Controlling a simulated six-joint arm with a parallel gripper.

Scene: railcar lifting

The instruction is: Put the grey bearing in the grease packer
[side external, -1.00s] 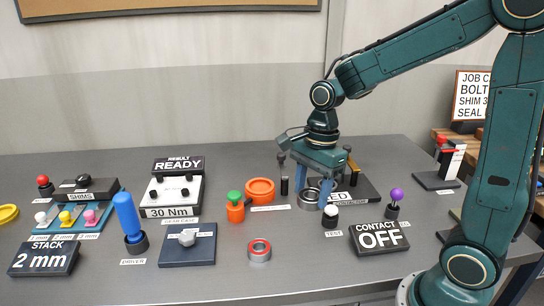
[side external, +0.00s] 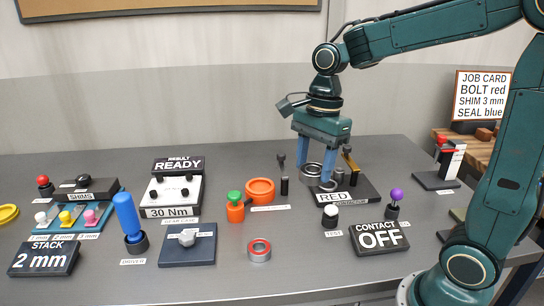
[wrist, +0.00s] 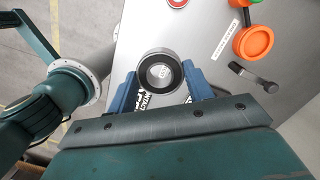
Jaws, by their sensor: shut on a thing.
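My gripper (side external: 315,178) is shut on the grey bearing (side external: 312,170), a metal ring held between the two blue fingers above the table by the RED sign block. In the wrist view the bearing (wrist: 147,55) sits between the fingertips, and something pale shows through its hole.
An orange pot with a green top (side external: 235,207) stands left of the dish. A red-ringed bearing (side external: 259,250) lies in front. A black post (side external: 284,186) stands between dish and gripper. The CONTACT OFF block (side external: 380,238), white-topped button (side external: 331,214) and purple knob (side external: 397,194) are nearby.

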